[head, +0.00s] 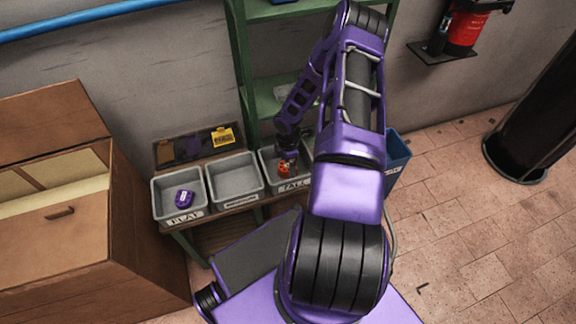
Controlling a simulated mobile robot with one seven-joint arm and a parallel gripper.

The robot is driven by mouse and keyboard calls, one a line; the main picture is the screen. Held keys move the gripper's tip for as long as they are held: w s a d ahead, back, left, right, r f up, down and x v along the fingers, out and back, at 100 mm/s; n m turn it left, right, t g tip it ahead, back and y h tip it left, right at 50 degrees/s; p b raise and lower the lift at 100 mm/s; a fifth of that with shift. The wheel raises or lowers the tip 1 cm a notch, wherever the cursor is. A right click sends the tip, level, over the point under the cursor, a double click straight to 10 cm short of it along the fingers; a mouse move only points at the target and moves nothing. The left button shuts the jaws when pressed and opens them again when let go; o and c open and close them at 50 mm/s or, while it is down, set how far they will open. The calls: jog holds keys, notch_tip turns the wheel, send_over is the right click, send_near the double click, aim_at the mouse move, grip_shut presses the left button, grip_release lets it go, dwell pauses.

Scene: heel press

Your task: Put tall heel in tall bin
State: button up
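The tall bin (272,186) is a grey tray with a label reading TALL, right of the other two trays on a low bench. My gripper (287,163) points down into this bin. A small orange-red thing (284,171), perhaps the tall heel, shows right at the fingertips, inside the bin's outline. It is too small to tell whether the fingers grip it or whether it rests on the bin floor. My arm hides the bin's right side.
A grey bin labelled FLAT (180,219) holds a purple heel-like piece (184,199). An empty grey bin (235,175) stands between. A wooden cabinet (65,220) is at left, a green shelf (245,60) behind, a blue bin (397,155) to the right.

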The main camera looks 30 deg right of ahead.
aim_at(288, 165)
jog(key=shift+o, duration=0.2)
notch_tip(288, 165, up, 12)
jog(key=p, duration=0.2)
jog(key=shift+r, duration=0.15)
dwell(0.6)
